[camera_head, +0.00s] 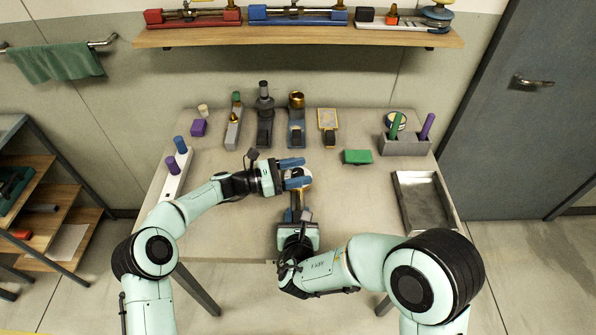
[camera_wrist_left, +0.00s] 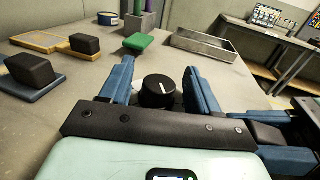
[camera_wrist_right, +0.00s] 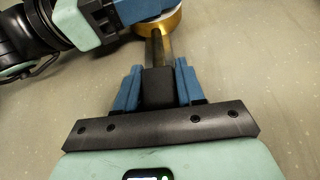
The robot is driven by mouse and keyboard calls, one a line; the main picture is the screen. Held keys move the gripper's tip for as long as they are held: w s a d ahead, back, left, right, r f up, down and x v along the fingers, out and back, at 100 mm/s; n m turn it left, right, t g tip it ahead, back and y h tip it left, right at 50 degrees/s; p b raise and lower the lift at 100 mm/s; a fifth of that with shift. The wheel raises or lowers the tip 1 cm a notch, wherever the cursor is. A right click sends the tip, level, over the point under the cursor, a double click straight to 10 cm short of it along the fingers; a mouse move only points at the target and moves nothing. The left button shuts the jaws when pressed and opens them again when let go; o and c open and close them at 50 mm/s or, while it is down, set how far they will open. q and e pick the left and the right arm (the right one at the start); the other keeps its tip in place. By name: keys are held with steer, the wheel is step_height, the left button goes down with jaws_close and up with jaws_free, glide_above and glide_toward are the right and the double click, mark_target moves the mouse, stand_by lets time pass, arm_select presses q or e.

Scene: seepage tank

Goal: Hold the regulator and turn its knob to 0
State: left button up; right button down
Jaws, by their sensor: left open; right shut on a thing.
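The regulator shows in the head view as a pale round part with a gold edge (camera_head: 306,178), partly hidden by my left gripper (camera_head: 294,173). In the right wrist view its gold rim (camera_wrist_right: 172,24) joins a dark stem and a black grip block (camera_wrist_right: 158,88). My right gripper (camera_head: 298,214) is shut on that block, one finger on each side. The regulator's black knob (camera_wrist_left: 157,92) carries a white pointer line, tilted slightly in the left wrist view. My left gripper's open fingers stand on either side of the knob. I cannot read any scale marks.
On the table (camera_head: 228,225) several tools stand in a row at the back. A green block (camera_head: 357,156) lies to the right, near a grey holder (camera_head: 405,145) and an empty metal tray (camera_head: 424,203). A white rack (camera_head: 175,172) stands at the left. The front left is clear.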

arm_select(q)
steer(key=c, duration=1)
steer(key=shift+o, duration=0.2)
steer(key=shift+t, duration=0.3)
steer(key=n+t+y, duration=0.1)
steer(key=n+t, duration=0.2)
steer(key=t, duration=0.1)
steer(key=shift+y, duration=0.4)
steer(key=shift+d+r+n+t+y, duration=0.1)
steer(key=shift+r+n+t+y, duration=0.05)
steer(key=shift+n+t+y, duration=1.35)
steer(key=shift+n+t, duration=0.2)
steer(key=shift+t, duration=0.3)
